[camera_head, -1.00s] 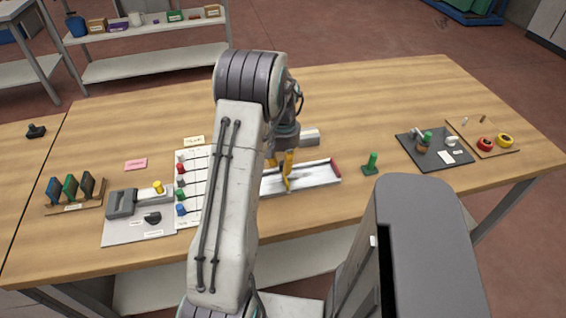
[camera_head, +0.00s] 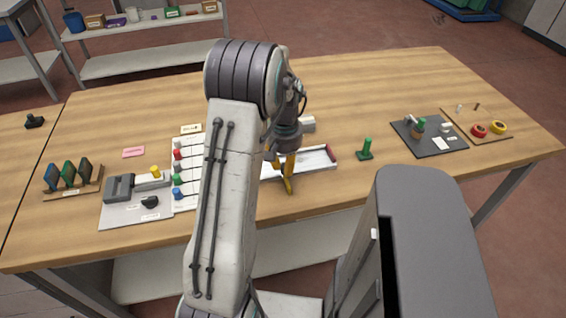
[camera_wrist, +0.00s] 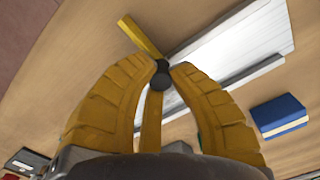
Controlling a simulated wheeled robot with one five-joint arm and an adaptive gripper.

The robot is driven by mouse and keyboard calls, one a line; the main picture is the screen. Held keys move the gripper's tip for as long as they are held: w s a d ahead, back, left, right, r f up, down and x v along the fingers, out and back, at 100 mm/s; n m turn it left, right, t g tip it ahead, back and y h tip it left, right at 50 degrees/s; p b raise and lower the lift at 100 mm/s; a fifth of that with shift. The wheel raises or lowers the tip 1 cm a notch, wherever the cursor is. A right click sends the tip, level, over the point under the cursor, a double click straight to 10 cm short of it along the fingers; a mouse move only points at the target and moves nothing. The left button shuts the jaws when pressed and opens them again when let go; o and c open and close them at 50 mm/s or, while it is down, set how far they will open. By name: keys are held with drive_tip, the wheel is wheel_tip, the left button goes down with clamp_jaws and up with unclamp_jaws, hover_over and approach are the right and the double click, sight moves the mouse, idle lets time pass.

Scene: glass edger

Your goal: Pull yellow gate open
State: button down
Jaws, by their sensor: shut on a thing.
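The yellow gate shows in the wrist view as a flat yellow bar (camera_wrist: 141,36) beside the white channel (camera_wrist: 240,48). My gripper (camera_wrist: 161,72) has yellow fingers closed around a dark round knob at the bar's near end. A yellow strip runs back between the fingers; I cannot tell whether it belongs to the gate. In the head view my gripper (camera_head: 284,168) is low over the front edge of the white channel (camera_head: 312,161). Yellow there reaches past the front rim, but gate and fingers are hard to tell apart. My arm hides the channel's left end.
A green peg on a base (camera_head: 366,150) stands right of the channel. A dark mat (camera_head: 432,145) with small items lies farther right. A grey fixture panel (camera_head: 135,212) and a card rack (camera_head: 72,182) are at left. The front table strip is clear.

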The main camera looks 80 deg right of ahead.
drive_tip(key=c, duration=1.1)
unclamp_jaws()
drive_tip(key=shift+c, duration=0.2)
wheel_tip(320, 180, up, 12)
idle(0.5)
